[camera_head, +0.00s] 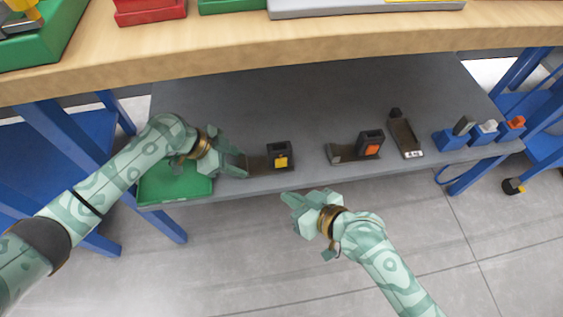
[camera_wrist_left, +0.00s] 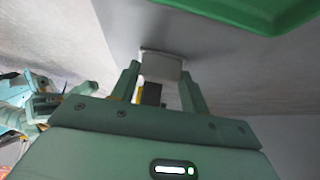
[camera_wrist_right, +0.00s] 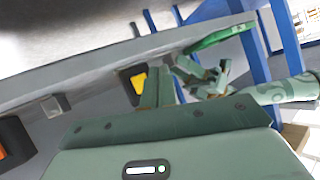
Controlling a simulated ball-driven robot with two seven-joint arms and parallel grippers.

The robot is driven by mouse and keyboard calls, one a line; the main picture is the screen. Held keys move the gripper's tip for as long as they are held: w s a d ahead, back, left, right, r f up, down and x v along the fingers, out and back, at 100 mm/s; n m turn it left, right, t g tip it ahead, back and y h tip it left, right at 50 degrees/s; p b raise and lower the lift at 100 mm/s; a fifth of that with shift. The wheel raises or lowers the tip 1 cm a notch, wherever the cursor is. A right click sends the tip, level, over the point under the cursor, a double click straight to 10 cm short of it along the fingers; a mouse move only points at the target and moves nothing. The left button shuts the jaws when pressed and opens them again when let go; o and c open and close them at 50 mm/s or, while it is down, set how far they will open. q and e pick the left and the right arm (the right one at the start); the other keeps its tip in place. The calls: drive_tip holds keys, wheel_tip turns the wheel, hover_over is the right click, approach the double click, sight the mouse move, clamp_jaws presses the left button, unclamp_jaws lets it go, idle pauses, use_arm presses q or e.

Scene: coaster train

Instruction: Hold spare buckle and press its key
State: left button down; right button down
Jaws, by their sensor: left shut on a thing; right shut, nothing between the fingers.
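A buckle (camera_head: 271,165) with a dark housing and a yellow key (camera_head: 281,162) is at the front of the grey shelf. My left gripper (camera_head: 243,164) is shut on its flat left end. In the left wrist view, a light grey end piece (camera_wrist_left: 161,66) sits between the fingers, with dark and yellow parts behind. I cannot tell whether the buckle touches the shelf. My right gripper (camera_head: 287,198) is shut and empty, in front of the shelf edge, below and apart from the buckle. The right wrist view shows the yellow key (camera_wrist_right: 139,83) just left of my right fingertips (camera_wrist_right: 159,80).
A second buckle with an orange key (camera_head: 373,149) lies to the right, beside a dark flat piece (camera_head: 404,137). Blue holders (camera_head: 452,140) stand at the far right. A green tray (camera_head: 175,188) is under my left arm. The wooden worktop (camera_head: 300,40) overhangs the shelf.

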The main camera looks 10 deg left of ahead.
sight(277, 167)
drive_tip(key=shift+w+a, duration=0.25)
drive_tip(key=shift+w, duration=0.7)
drive_tip(key=shift+w+a, duration=0.3)
drive_tip(key=shift+w, duration=0.6)
drive_tip(key=shift+w+a, duration=0.25)
drive_tip(key=shift+w, duration=0.7)
drive_tip(key=shift+w, duration=0.1)
drive_tip(key=shift+w+a, duration=0.1)
drive_tip(key=shift+w, duration=0.2)
drive_tip(key=shift+w+a, duration=0.15)
drive_tip(key=shift+w, duration=0.3)
idle(0.4)
drive_tip(key=shift+s, duration=0.1)
drive_tip(key=shift+s+d, duration=0.25)
drive_tip(key=shift+s, duration=0.55)
drive_tip(key=shift+s+d, duration=0.25)
drive_tip(key=shift+s, duration=0.55)
drive_tip(key=shift+s+d, duration=0.25)
drive_tip(key=shift+s, duration=0.55)
drive_tip(key=shift+s+d, duration=0.25)
drive_tip(key=shift+s, duration=0.55)
